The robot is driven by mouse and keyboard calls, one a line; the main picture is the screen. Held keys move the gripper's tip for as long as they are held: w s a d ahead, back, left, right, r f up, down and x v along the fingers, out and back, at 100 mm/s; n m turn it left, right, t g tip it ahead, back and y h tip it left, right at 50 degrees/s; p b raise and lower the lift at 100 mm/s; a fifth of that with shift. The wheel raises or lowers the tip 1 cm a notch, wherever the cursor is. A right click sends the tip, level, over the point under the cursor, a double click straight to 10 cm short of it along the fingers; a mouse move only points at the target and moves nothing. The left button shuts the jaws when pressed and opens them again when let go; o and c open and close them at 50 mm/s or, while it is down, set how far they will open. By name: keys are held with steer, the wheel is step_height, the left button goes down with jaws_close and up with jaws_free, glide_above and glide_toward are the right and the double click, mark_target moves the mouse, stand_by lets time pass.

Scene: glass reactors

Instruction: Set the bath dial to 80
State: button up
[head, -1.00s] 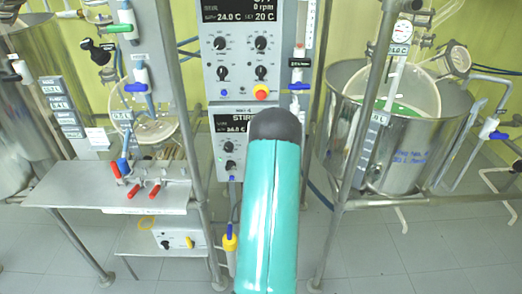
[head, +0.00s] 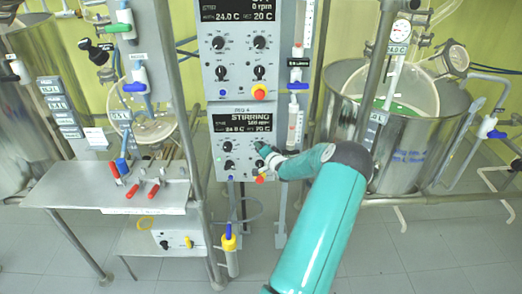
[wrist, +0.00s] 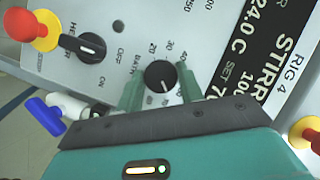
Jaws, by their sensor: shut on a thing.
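The bath dial (wrist: 160,75) is a round black knob with a white pointer line on a grey panel, ringed by printed numbers; 20, 30 and 40 are legible. My gripper (wrist: 160,88) has its two green fingers on either side of this dial, shut on it. In the head view my gripper (head: 268,152) reaches the right side of the lower RIG 4 panel (head: 217,172), largely covering the dial there. The RIG 4 display (head: 243,121) reads STIRRING, 24.0 C and what looks like a set value of 70 C.
In the wrist view a black heater switch (wrist: 90,46) and a red-and-yellow button (wrist: 36,28) sit beside the dial. A similar panel (head: 240,55) is above. A steel vessel (head: 400,150) stands right; a bench with red-handled valves (head: 110,197) stands left.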

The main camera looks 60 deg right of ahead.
steer(key=m+t+h, duration=0.1)
steer(key=m, duration=0.2)
steer(key=m+t, duration=0.1)
steer(key=m, duration=0.2)
steer(key=m+t+h, duration=0.1)
steer(key=m, duration=0.1)
steer(key=shift+f+m+t+h, duration=0.15)
steer(key=shift+m+t+h, duration=0.15)
steer(key=shift+m, duration=0.1)
stand_by(0.4)
steer(key=o, duration=1)
steer(key=shift+f, duration=0.1)
steer(key=v, duration=1.3)
steer(key=shift+s+a, duration=0.25)
